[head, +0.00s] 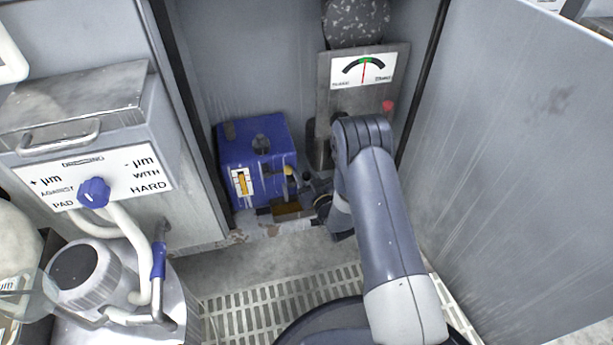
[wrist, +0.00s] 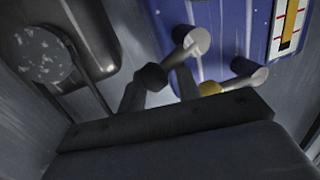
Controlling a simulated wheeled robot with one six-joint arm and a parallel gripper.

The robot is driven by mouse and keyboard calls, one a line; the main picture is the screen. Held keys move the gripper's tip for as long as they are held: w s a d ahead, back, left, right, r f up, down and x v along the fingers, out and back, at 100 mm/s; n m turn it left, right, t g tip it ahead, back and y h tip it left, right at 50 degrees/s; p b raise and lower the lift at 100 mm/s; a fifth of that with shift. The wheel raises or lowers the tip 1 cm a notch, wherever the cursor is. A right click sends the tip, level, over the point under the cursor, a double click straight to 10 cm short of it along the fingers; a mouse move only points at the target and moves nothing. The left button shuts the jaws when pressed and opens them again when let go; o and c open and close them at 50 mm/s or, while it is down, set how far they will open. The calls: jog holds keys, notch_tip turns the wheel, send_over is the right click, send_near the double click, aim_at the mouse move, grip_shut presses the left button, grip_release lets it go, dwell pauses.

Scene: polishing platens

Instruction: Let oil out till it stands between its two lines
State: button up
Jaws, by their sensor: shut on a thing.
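A blue oil tank (head: 262,155) stands at the back of the open cabinet. A white sight gauge (head: 241,184) on its front shows a yellow oil column; its lines are too small to read in the head view. The gauge (wrist: 289,28) is cut off by the top edge in the wrist view, where red marks show beside the column. My gripper (head: 306,184) is at the tank's right front. In the wrist view, my gripper (wrist: 162,82) is shut on a silver tap handle (wrist: 190,46) with a dark end. The exact grip is partly hidden.
A small tray with brownish contents (head: 289,212) lies below the tank's front. A yellow knob (wrist: 209,88) is close to my right finger. A dial plate (head: 363,70) stands behind my arm. The cabinet door (head: 515,170) is open on the right.

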jog(key=shift+s+a+f, duration=0.15)
jog(key=shift+s+f, duration=0.1)
jog(key=shift+f, duration=0.1)
jog(key=o, duration=0.7)
jog(key=shift+c, duration=0.2)
jog(key=o, duration=0.3)
jog(key=shift+o, duration=0.4)
jog(key=shift+w+r, duration=0.1)
jog(key=shift+s+d+r+p, duration=0.15)
jog(key=shift+s+d+p, duration=0.15)
jog(key=shift+s+p, duration=0.1)
jog(key=p+v, duration=0.2)
jog(key=v, duration=0.8)
jog(key=shift+p, duration=0.35)
jog(key=shift+a, duration=0.1)
jog(key=shift+c, duration=0.3)
